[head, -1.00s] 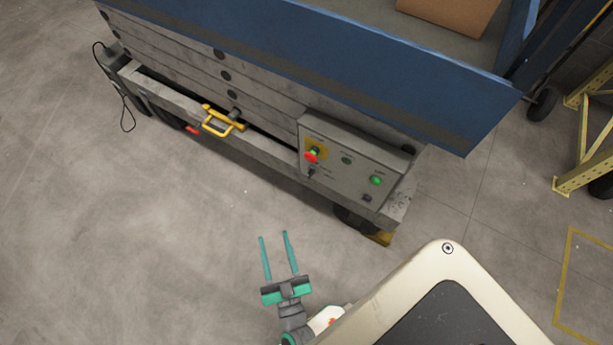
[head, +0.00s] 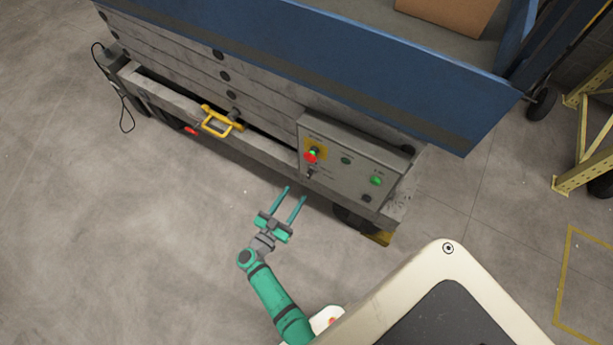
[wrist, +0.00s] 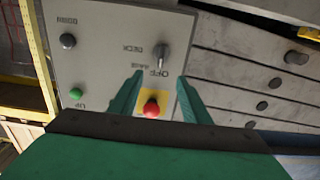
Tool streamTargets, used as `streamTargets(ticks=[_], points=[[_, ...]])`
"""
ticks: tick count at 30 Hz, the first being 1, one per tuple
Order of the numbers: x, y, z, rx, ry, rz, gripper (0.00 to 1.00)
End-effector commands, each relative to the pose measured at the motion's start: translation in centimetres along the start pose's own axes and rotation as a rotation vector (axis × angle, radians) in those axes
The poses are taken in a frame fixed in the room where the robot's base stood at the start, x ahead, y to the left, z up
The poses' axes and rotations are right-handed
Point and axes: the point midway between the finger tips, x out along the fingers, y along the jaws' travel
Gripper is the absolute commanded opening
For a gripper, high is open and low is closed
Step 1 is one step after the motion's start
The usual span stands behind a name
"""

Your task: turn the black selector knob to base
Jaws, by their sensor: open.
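The black selector knob (head: 310,173) is on the grey control panel (head: 333,178), just below the red stop button (head: 310,156).
The panel also carries a green UP button (head: 376,180) and a dark DOWN button (head: 367,198). A yellow handle (head: 218,122) sticks out of the lift's side to the left. The blue platform (head: 330,65) overhangs above. The floor around my arm is clear.

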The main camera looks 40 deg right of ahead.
Motion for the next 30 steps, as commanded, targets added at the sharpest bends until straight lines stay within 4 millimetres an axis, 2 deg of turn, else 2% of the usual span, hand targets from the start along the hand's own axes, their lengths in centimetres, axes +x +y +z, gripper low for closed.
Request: streamTargets(ticks=[15,21,30], points=[[8.3,0.0,0.0,0.001,0.001,0.000,0.43],[9.7,0.0,-0.1,0.001,0.001,-0.002,0.43],[9.9,0.0,0.0,0.001,0.001,-0.003,0.43]])
